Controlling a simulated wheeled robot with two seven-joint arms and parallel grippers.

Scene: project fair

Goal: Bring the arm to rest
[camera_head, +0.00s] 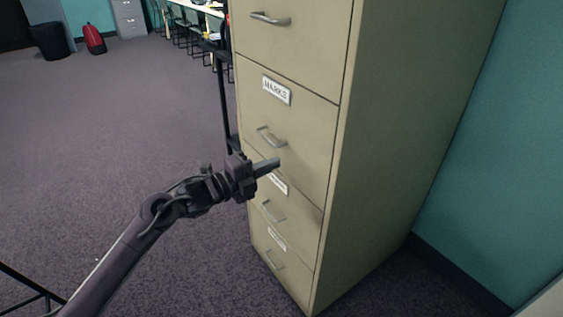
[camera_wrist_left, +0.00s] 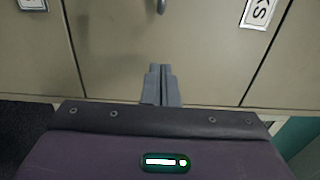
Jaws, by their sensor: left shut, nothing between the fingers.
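My left arm comes in from the lower left of the head view, and its gripper (camera_head: 268,166) is in front of the tall beige filing cabinet (camera_head: 385,150). The fingers are together and empty, pointing at the drawer fronts just below the handle (camera_head: 271,137) of the drawer labelled MARKS. In the left wrist view the closed fingers (camera_wrist_left: 161,82) point at the beige drawer front, with a handle (camera_wrist_left: 161,6) at the top edge. Whether the fingertips touch the cabinet I cannot tell. My right gripper is in neither view.
The cabinet drawers look shut. A teal wall (camera_head: 500,170) stands to the right of the cabinet. Open carpet (camera_head: 110,140) lies to the left. A red bag (camera_head: 95,40), a dark bin (camera_head: 49,41) and chairs (camera_head: 190,35) are far back. A dark thin post (camera_head: 223,100) stands left of the cabinet.

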